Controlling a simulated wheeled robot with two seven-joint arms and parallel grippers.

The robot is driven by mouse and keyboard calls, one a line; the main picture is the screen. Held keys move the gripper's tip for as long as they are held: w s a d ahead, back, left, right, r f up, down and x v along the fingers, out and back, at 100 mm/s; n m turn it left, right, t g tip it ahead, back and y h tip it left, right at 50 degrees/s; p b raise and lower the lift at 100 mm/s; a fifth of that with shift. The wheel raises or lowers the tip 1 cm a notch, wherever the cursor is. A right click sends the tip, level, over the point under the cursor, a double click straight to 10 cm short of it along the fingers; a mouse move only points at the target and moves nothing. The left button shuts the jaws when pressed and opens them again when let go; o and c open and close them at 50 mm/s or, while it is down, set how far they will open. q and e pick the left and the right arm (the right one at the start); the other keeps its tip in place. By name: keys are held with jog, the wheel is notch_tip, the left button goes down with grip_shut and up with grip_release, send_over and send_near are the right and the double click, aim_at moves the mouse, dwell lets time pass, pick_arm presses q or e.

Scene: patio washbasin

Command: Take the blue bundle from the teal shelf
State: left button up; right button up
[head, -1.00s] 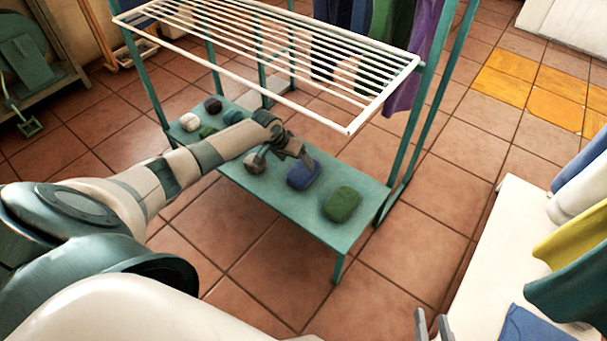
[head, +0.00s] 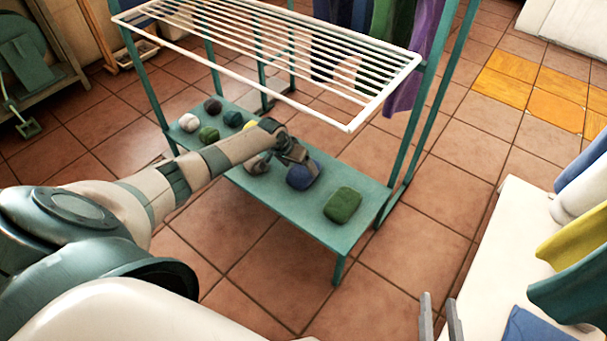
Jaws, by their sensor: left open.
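The teal shelf (head: 315,229) is the low board of a drying rack, with several cloth bundles in a row on it. The blue bundle (head: 301,175) sits on its right half, between a brownish-grey bundle (head: 257,164) and a dark green bundle (head: 343,205). My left gripper (head: 308,165) reaches in from the left. Its open fingers are at the top of the blue bundle and hide part of it; I cannot tell whether they touch it. My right gripper (head: 440,318) shows only in part at the bottom edge, with two fingers apart, far from the shelf.
A white slatted rack (head: 350,126) hangs above the shelf's back. More bundles, white (head: 189,122), dark red (head: 213,105) and green (head: 209,134), lie at the shelf's left end. A white counter (head: 500,240) with cloths stands at the right. Tiled floor is open between.

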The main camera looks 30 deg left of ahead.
aim_at(303, 172)
pick_arm(q)
jog(key=shift+b+x, duration=0.4)
jog(key=shift+x, duration=0.8)
jog(key=shift+f, duration=0.3)
pick_arm(e)
jog(key=shift+a+r+t+y, duration=0.25)
jog(key=shift+r+t, duration=0.4)
jog(key=shift+r, duration=0.45)
jog(key=shift+a+r+t+y, duration=0.25)
jog(key=shift+r+t, duration=0.4)
jog(key=shift+r, duration=0.4)
pick_arm(q)
jog(key=c, duration=0.9)
